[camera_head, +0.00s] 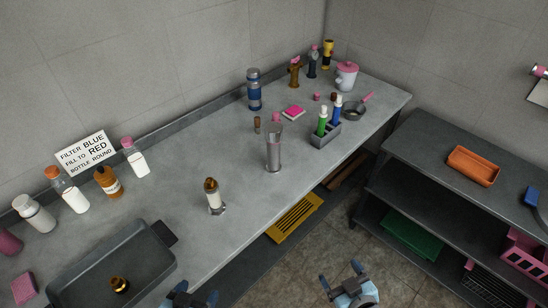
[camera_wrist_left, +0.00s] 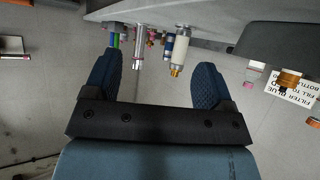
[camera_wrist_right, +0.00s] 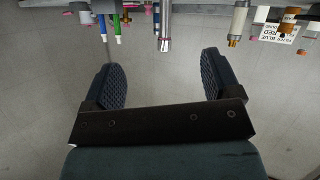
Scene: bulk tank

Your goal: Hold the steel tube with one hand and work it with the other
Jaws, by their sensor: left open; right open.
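My left gripper (camera_head: 191,296) is open and empty at the bottom of the head view, by the counter's front edge, well apart from the tube. My right gripper (camera_head: 341,275) is open and empty over the floor, in front of the counter and to the right of the tube.
A brown-topped bottle (camera_head: 212,195) stands left of the tube. A grey caddy (camera_head: 325,136) with green and blue bottles is to its right. A grey tray (camera_head: 148,270) lies at the front left. A sign and several bottles line the back left. A shelf unit (camera_head: 440,150) is at the right.

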